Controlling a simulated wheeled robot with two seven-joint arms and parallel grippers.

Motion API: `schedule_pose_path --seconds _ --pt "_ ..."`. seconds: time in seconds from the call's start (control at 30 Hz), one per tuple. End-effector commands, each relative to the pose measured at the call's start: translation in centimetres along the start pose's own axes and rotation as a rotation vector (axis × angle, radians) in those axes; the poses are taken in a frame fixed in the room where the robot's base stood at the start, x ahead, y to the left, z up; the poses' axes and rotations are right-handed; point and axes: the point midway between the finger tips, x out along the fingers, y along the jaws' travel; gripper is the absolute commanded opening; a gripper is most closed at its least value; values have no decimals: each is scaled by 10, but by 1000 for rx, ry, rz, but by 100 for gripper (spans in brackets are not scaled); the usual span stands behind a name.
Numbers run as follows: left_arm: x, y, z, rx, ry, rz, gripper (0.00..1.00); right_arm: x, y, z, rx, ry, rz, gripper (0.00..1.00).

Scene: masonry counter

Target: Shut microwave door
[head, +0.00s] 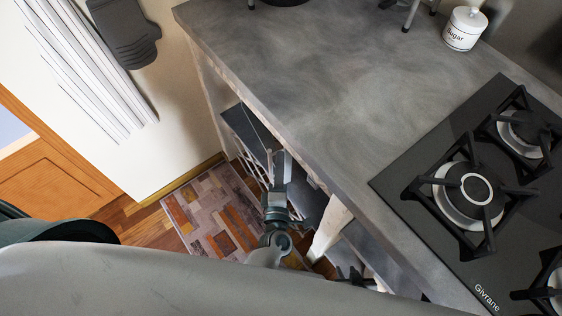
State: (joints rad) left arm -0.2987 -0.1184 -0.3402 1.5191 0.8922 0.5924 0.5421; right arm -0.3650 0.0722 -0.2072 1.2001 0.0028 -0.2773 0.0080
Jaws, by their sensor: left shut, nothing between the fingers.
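A dark glossy panel (246,128) stands out from the counter front below the worktop edge. It looks like the open microwave door, seen steeply from above. The microwave body is hidden under the worktop, so I cannot tell the door's exact angle. My left gripper (280,160) is low in front of the counter, beside the panel's near end. Its fingers are shut and empty; I cannot tell whether they touch the panel. A dark part (352,277) below a pale arm link may be my right gripper, but its fingers are unclear.
The grey worktop (290,65) overhangs close to the right of my left gripper. It bears a black gas hob (400,160) and a white sugar jar (465,28). A patterned rug (215,215) covers open floor to the left. A dark mitt (125,35) hangs on the wall.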

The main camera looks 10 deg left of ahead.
Motion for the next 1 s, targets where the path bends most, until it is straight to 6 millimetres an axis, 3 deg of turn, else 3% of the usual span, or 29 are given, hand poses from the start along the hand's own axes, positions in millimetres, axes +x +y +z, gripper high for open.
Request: schedule_pose_path --seconds 0.57,1.0 --pt "-5 0 0 0 0 0 0 -1 -5 3 2 -6 -5 31" --pt "-59 0 0 -1 0 -1 0 -2 -4 1 0 10 -4 31"
